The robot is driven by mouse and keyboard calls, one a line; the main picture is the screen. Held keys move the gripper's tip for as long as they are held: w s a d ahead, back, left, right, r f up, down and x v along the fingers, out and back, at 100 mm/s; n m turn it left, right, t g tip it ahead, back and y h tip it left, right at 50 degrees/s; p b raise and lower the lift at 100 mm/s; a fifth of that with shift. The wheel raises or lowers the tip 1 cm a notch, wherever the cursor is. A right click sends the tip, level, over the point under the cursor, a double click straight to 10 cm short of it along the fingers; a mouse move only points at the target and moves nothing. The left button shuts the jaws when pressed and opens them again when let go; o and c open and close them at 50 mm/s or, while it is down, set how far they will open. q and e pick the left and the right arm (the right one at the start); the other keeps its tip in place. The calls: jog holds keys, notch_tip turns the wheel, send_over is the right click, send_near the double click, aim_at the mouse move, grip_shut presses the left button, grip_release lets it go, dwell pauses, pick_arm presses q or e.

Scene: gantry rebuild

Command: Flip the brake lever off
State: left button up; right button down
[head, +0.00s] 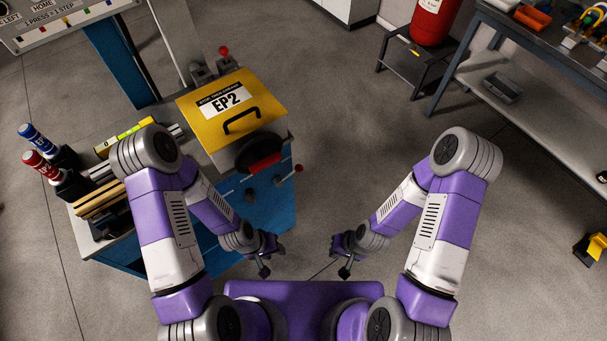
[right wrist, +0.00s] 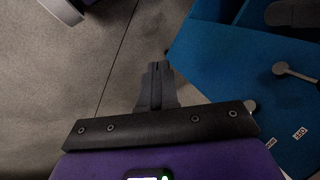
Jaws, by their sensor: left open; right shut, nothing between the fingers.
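The machine with a yellow EP2 cover (head: 204,130) stands on a blue cabinet at the left of centre. A lever with a red knob (head: 224,51) rises behind the cover. My left gripper (head: 264,262) is open and empty, near the cabinet's front right. My right gripper (head: 344,262) is shut and empty, apart from the cabinet; its closed fingers show in the right wrist view (right wrist: 156,83).
A blue cabinet side (right wrist: 215,75) with a round-ended grey lever (right wrist: 281,68) is right in the right wrist view. Red and blue bottles (head: 40,165) stand left. A stand with a red cylinder (head: 432,22) and a workbench (head: 540,45) are back right. Centre-right floor is clear.

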notch_tip(320, 180, down, 8)
jog(key=s+a+m+g+y+b, duration=0.1)
jog(key=a+m+g+b, duration=0.15)
jog(key=b, duration=0.25)
jog(key=w+a+f+m+g+y+b, duration=0.2)
jog(key=w+a+f+m+y+b, duration=0.25)
jog(key=a+y+b, duration=0.2)
jog(key=w+m+t+y+b, duration=0.5)
jog(key=w+t+y, duration=0.3)
jog(key=w, duration=0.4)
jog(key=w+d+m+t+b, duration=0.3)
jog(key=w+d+m+t, duration=0.2)
jog(key=w+d+t, duration=0.3)
jog(key=t, duration=0.3)
jog(key=shift+w+d, duration=0.15)
jog(key=shift+w, duration=0.05)
